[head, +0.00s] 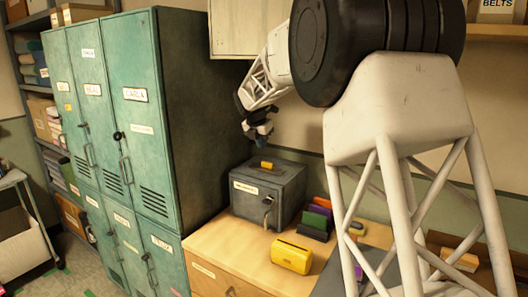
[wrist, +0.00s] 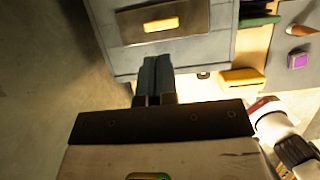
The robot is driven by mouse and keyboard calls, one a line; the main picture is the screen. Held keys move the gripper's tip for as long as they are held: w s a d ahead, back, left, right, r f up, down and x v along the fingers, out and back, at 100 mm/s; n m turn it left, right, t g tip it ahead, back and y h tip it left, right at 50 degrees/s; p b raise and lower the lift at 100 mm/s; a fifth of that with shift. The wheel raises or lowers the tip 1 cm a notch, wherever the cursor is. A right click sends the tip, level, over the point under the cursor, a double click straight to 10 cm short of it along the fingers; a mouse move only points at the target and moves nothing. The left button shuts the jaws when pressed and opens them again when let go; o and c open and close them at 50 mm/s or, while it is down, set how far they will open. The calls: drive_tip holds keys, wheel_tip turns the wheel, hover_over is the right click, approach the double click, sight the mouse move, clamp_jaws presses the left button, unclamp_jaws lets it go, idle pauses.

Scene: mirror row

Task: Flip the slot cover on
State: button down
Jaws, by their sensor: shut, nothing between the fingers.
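A grey metal box (head: 262,202) with a pale label and a front handle stands on the wooden cabinet top. On its lid is a darker plate with a yellow tab (head: 267,165), which looks like the slot cover. In the wrist view the plate (wrist: 135,37) and its yellow tab (wrist: 160,25) show at the top of the picture. Whether the cover is open or shut over a slot is unclear. My gripper (head: 260,136) is above the box, apart from it in the head view. In the wrist view its fingers (wrist: 155,62) are together, empty, just below the plate.
A yellow box (head: 291,255) sits on the wooden top (head: 235,243) in front of the grey box. Coloured upright items (head: 316,217) stand to its right. Tall green lockers (head: 145,110) rise close on the left. A pale wall cabinet (head: 240,28) hangs above.

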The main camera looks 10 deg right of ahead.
drive_tip(key=shift+v, duration=0.9)
drive_tip(key=s+a, duration=0.4)
drive_tip(key=shift+s, duration=0.2)
drive_tip(key=shift+a, duration=0.1)
drive_tip(key=shift+f, duration=0.15)
approach(266, 169)
drive_tip(key=f, duration=0.1)
drive_tip(key=a+f, duration=0.1)
drive_tip(key=f, duration=0.1)
drive_tip(key=s+f, duration=0.1)
drive_tip(key=f, duration=0.1)
drive_tip(key=shift+s+a, duration=0.1)
drive_tip(key=shift+a, duration=0.1)
drive_tip(key=shift+w+d+r, duration=0.1)
drive_tip(key=shift+w+d, duration=0.9)
drive_tip(key=shift+w, duration=0.05)
drive_tip(key=shift+w+d, duration=0.4)
